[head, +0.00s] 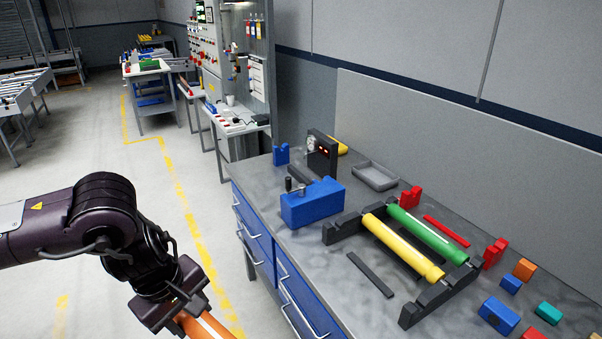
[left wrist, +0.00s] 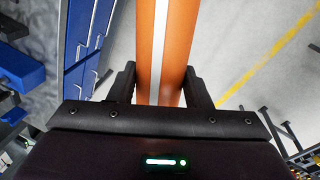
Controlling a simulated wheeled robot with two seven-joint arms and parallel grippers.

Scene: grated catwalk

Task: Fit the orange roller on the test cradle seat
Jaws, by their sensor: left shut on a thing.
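My left gripper (head: 180,308) is at the lower left of the head view, over the floor beside the bench. It is shut on the orange roller (head: 205,326), whose far part is cut off by the frame's bottom edge. In the left wrist view the orange roller (left wrist: 160,50), with a pale stripe, runs up between the two dark fingers (left wrist: 160,88). The black test cradle (head: 425,300) sits on the bench at right. A yellow roller (head: 400,246) and a green roller (head: 428,232) lie side by side across it. My right gripper is not in view.
The grey bench (head: 345,290) holds a blue block (head: 312,204), a black gauge box (head: 322,155), a grey tray (head: 374,176), a dark flat bar (head: 370,273) and several coloured blocks at lower right. Blue drawers (head: 258,240) face the open floor.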

